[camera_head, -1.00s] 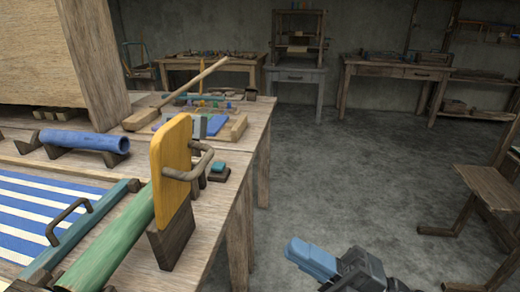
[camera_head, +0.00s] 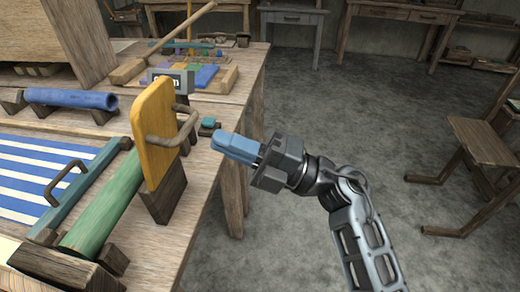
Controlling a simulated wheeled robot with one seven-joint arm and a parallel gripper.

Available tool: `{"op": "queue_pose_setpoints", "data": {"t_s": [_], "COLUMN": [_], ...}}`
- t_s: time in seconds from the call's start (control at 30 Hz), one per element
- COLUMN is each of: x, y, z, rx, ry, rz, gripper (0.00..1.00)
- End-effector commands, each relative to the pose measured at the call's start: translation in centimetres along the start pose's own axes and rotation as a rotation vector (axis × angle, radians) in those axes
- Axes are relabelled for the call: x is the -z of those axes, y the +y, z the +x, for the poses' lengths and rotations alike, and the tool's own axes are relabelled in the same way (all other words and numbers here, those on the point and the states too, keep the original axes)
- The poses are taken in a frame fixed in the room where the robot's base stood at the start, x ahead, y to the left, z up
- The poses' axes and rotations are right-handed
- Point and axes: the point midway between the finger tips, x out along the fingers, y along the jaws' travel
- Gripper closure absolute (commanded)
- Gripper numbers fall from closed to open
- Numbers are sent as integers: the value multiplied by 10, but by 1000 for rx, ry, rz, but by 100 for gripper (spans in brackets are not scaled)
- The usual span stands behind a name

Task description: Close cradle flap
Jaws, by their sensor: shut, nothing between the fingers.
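The cradle flap is a yellow panel (camera_head: 158,130) with a curved brown handle (camera_head: 176,135) on its right face. It stands upright on a dark wooden block (camera_head: 165,192) at the end of a green roller (camera_head: 105,205). The roller's near end rests on a dark wooden cradle (camera_head: 68,270). My gripper (camera_head: 222,146), with blue fingers, is shut and empty. In the picture it is to the right of the handle, apart from it, over the table's right edge.
A blue roller (camera_head: 70,98) lies on dark supports to the left. A teal bar (camera_head: 78,190) with a handle lies beside blue-striped cloth (camera_head: 40,168). The floor (camera_head: 350,120) to the right is open; a wooden chair (camera_head: 480,150) stands there.

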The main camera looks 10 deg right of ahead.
Motion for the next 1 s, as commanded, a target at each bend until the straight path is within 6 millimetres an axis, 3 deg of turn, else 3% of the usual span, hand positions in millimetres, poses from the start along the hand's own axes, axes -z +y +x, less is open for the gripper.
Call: {"op": "queue_pose_setpoints", "data": {"t_s": [0.23, 0.77, 1.0], "x": [1, 0, -9], "y": [0, 1, 9], "z": [28, 33, 44], "rx": [0, 0, -1], "ry": [2, 0, 0], "rz": [1, 1, 1], "gripper": [100, 100, 100]}}
